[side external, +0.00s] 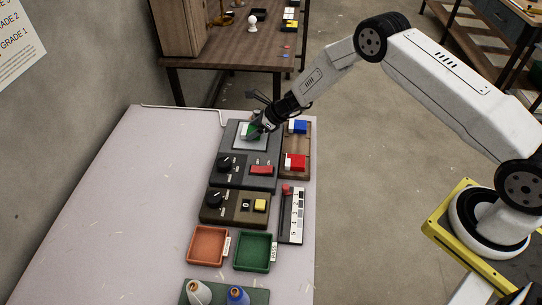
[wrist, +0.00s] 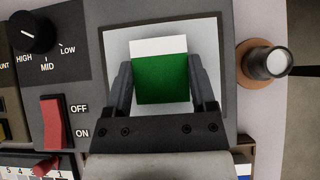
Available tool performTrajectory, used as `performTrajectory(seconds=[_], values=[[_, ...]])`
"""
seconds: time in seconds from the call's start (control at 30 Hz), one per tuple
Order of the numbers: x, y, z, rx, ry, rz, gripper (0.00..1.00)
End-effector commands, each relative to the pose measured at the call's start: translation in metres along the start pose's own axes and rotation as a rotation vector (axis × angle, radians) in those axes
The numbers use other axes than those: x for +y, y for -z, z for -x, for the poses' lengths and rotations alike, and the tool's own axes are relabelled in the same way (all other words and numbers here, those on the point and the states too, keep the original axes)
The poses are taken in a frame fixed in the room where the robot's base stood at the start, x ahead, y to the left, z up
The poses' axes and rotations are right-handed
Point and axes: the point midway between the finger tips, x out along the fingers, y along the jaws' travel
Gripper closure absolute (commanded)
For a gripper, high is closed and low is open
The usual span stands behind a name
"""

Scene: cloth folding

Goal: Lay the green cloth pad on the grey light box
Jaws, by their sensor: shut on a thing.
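The green cloth pad (wrist: 161,79), green with a white band along one edge, is between the two fingers of my gripper (wrist: 162,88) in the wrist view. My gripper is shut on it. In the side view the pad (side external: 250,130) and my gripper (side external: 256,131) are over the pale panel of the grey light box (side external: 231,137). In the wrist view the light box (wrist: 113,20) has a pale square panel that frames the pad on several sides. I cannot tell whether the pad touches the panel.
The light box has a black HIGH-MID-LOW knob (wrist: 33,32) and a red ON/OFF switch (wrist: 56,122). A wooden tray (side external: 306,146) with blue-and-white and red-and-white pads stands to the right. Orange (side external: 208,246) and green (side external: 253,251) trays lie nearer. The table's left side is clear.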

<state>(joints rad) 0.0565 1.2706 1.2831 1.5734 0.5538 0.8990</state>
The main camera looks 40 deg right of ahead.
Motion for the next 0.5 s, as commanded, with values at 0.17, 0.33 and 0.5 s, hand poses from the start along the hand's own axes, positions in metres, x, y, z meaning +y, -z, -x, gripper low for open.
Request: performTrajectory(seconds=[0.17,0.33,0.5], values=[[0.0001,0.0025,-0.0024,0.0,0.0,-0.001,0.25],[0.0001,0.0022,-0.0021,0.0,0.0,-0.001,0.0],[0.0001,0.0018,-0.0018,0.0,0.0,0.0,0.0]])
